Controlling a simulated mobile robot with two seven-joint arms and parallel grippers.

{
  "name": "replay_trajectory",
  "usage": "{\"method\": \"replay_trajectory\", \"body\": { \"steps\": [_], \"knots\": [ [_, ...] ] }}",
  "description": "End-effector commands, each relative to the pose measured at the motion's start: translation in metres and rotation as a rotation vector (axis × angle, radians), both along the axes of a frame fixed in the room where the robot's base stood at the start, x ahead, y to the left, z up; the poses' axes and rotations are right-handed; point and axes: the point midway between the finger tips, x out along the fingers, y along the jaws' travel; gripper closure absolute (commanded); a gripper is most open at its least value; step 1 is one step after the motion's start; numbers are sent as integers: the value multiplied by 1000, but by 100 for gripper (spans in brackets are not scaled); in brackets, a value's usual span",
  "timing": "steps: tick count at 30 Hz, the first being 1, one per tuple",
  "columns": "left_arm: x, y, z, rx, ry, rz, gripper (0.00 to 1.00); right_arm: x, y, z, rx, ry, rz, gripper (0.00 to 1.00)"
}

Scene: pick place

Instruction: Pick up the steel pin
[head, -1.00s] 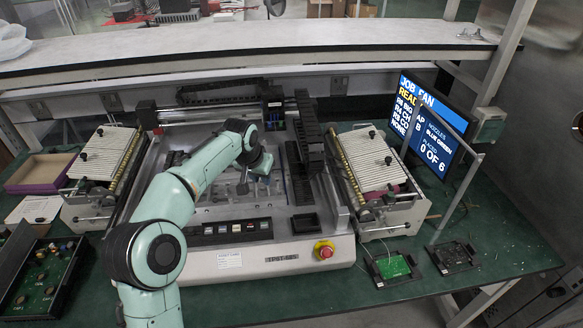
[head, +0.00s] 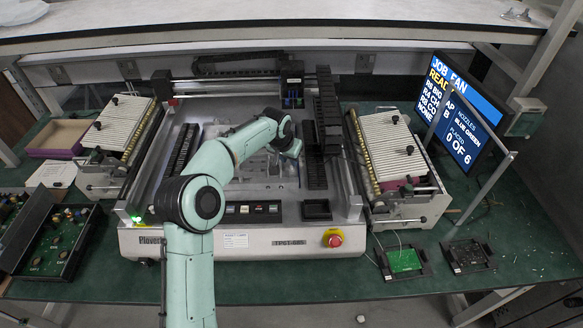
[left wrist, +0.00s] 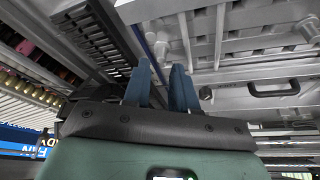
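I cannot clearly pick out the steel pin in the head view; my arm covers part of the machine bed (head: 250,190). In the left wrist view, a short silver post (left wrist: 162,46) shows just past my fingertips and may be the pin, but I cannot be sure. My left gripper (head: 291,150) is over the bed of the bench machine, right of its middle. In the left wrist view its two dark blue fingers (left wrist: 161,68) stand apart with nothing seen between them. My right gripper is not in view.
Feeder units stand left (head: 120,130) and right (head: 393,155) of the machine. A black slotted rack (head: 326,112) is close to my gripper. A monitor (head: 458,105) is at right. A red stop button (head: 334,240) and green board (head: 404,260) are in front.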

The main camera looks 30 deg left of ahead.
Motion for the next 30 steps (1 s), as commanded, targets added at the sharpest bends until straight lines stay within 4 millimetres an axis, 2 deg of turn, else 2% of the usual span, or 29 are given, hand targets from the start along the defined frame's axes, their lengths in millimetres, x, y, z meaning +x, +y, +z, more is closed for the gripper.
{"method": "replay_trajectory", "body": {
  "steps": [3,8,16,17,19,30],
  "knots": [
    [8,3,-17,-2,3,0,74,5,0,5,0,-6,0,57],
    [15,4,-36,-1,1,1,74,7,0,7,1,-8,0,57],
    [17,4,-40,0,-1,1,74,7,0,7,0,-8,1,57],
    [17,4,-40,0,-1,1,77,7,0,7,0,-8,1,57],
    [17,4,-40,0,-1,1,100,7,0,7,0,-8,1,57],
    [17,4,-39,0,0,1,100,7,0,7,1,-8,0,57]
  ]
}}
